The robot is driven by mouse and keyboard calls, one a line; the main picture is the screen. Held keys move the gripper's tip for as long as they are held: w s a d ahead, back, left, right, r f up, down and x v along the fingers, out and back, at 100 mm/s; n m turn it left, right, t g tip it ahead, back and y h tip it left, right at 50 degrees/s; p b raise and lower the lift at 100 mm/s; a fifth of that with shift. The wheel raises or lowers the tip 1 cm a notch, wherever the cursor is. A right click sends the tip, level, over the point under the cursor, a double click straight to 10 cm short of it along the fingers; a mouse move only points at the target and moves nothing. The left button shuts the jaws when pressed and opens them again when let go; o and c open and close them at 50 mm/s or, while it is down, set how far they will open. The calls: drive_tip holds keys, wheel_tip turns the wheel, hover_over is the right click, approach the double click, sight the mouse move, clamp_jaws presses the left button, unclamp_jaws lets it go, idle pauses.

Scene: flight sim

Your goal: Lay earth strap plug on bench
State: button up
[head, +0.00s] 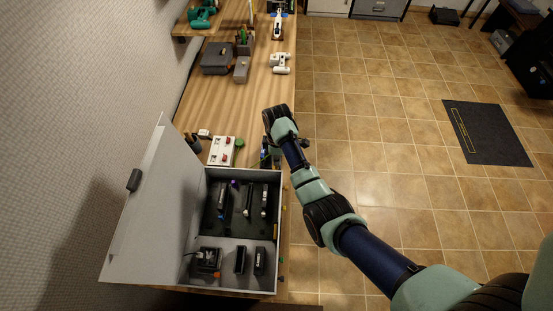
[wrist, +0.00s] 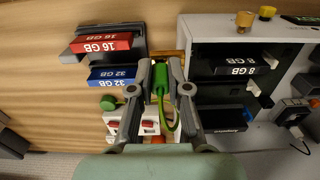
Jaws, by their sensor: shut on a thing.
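My gripper (wrist: 161,68) is shut on the green earth strap plug (wrist: 160,77) in the wrist view. A yellow-green strap (wrist: 171,115) hangs from the plug in a loop between the fingers. Behind it, lower in the wrist view, is a white box with red switches (wrist: 122,127), which also shows in the head view (head: 222,151). In the head view my gripper is at the bench's right edge beside the open case, mostly hidden by my wrist, and the plug cannot be made out. The wooden bench (head: 205,110) runs up the picture. Whether the plug touches anything is unclear.
An open grey case (head: 238,270) with its raised lid (head: 145,215) stands at the near end. A red 16 GB module (wrist: 100,43) and a blue 32 GB module (wrist: 112,76) sit in a dark holder. Bare wood lies beyond the white box.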

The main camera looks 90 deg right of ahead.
wheel_tip(320, 180, up, 9)
drive_tip(key=shift+r, duration=0.2)
idle(0.3)
wheel_tip(320, 180, up, 3)
drive_tip(key=p, duration=0.4)
drive_tip(key=shift+f, duration=0.2)
drive_tip(key=shift+w, duration=0.1)
idle(0.3)
drive_tip(key=w+d+b, duration=0.2)
drive_tip(key=w+b, duration=0.3)
drive_tip(key=w, duration=0.1)
drive_tip(key=w+d+b, duration=0.3)
drive_tip(key=w+b, duration=0.3)
drive_tip(key=w, duration=0.1)
drive_tip(key=shift+d, duration=0.35)
idle(0.7)
